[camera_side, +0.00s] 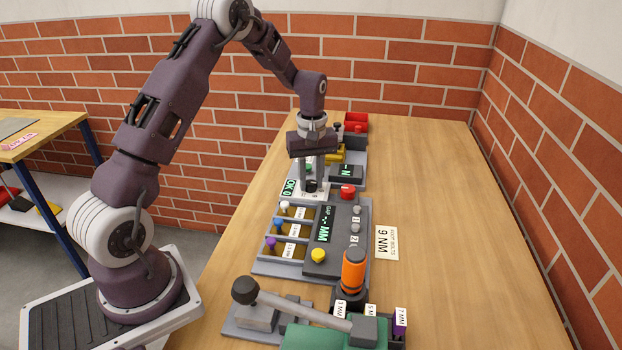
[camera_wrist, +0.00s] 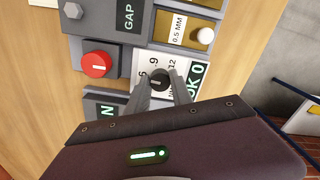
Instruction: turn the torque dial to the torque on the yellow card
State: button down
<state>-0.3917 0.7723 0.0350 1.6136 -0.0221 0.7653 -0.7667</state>
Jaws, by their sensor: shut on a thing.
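The torque dial (camera_wrist: 158,78) is a small black knob on a white plate marked 6, 9 and 12; it also shows in the side view (camera_side: 311,186). My gripper (camera_wrist: 161,86) is shut on the dial, one finger on each side of it. In the side view my gripper (camera_side: 311,178) points straight down at the dial. I cannot tell surely which number the dial points at. The pale yellow card (camera_side: 387,242) lies on the table at the right and reads 9 NM. A green display (camera_wrist: 197,77) beside the dial reads OK 0.
A red button (camera_wrist: 96,64) sits close to the dial. A gap-gauge panel (camera_side: 322,262) and a tray with several coloured knobs (camera_side: 262,267) stand in front. An orange-handled tool (camera_side: 354,270) stands nearer. The table's right side is clear.

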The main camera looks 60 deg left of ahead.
jog(key=m, duration=0.5)
jog(key=shift+m, duration=0.4)
jog(key=m, duration=0.5)
jog(key=shift+m, duration=0.3)
jog(key=c, duration=1.1)
grip_release()
jog(key=shift+r, duration=0.1)
